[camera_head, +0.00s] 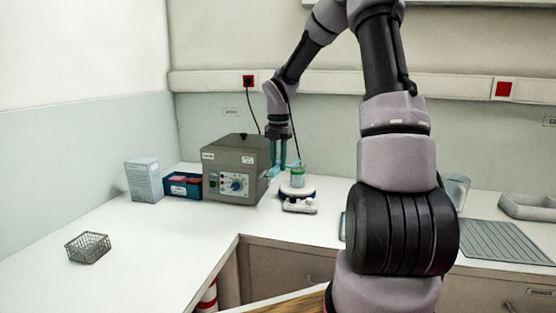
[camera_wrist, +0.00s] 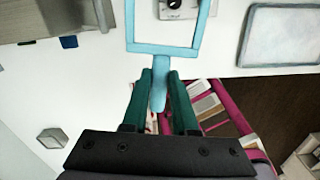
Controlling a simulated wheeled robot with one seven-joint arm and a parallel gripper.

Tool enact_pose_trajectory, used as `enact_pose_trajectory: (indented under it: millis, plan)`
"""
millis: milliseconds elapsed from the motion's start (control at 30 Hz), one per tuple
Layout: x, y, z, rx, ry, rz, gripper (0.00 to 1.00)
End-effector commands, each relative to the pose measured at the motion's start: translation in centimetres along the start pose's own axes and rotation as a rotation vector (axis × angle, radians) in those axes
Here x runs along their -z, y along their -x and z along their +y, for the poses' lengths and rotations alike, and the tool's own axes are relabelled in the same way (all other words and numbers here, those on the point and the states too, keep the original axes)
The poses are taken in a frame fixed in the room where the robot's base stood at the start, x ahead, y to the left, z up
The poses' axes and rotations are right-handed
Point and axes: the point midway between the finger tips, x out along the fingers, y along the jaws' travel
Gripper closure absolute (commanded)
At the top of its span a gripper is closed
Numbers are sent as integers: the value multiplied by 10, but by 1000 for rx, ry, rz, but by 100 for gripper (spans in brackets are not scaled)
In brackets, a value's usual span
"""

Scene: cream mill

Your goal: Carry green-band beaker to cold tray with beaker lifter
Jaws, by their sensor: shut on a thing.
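The green-band beaker (camera_head: 298,176) stands on a small white stirrer or hotplate (camera_head: 299,204) on the counter. My gripper (camera_head: 283,160) is beside it on its left, pointing down. In the wrist view my gripper's green fingers (camera_wrist: 160,98) are shut on the handle of the light blue beaker lifter (camera_wrist: 160,48), which has a square open frame. In the head view the lifter (camera_head: 274,172) shows only partly, near the beaker. The beaker is not visible in the wrist view. A pale tray with a grey rim (camera_wrist: 242,50), possibly the cold tray, lies at the right there.
A grey control box (camera_head: 236,170) stands close left of my gripper. A wire basket (camera_head: 88,247) sits front left. My arm hides part of the right counter. The left counter is largely clear.

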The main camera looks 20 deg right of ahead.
Motion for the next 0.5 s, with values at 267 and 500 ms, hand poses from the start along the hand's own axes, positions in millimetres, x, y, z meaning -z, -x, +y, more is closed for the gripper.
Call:
enact_pose_trajectory:
  millis: [267, 500]
  plan:
    - [-3, -20, 0, 1, 0, 1, 100]
    - [-5, -37, 0, 1, 0, 2, 100]
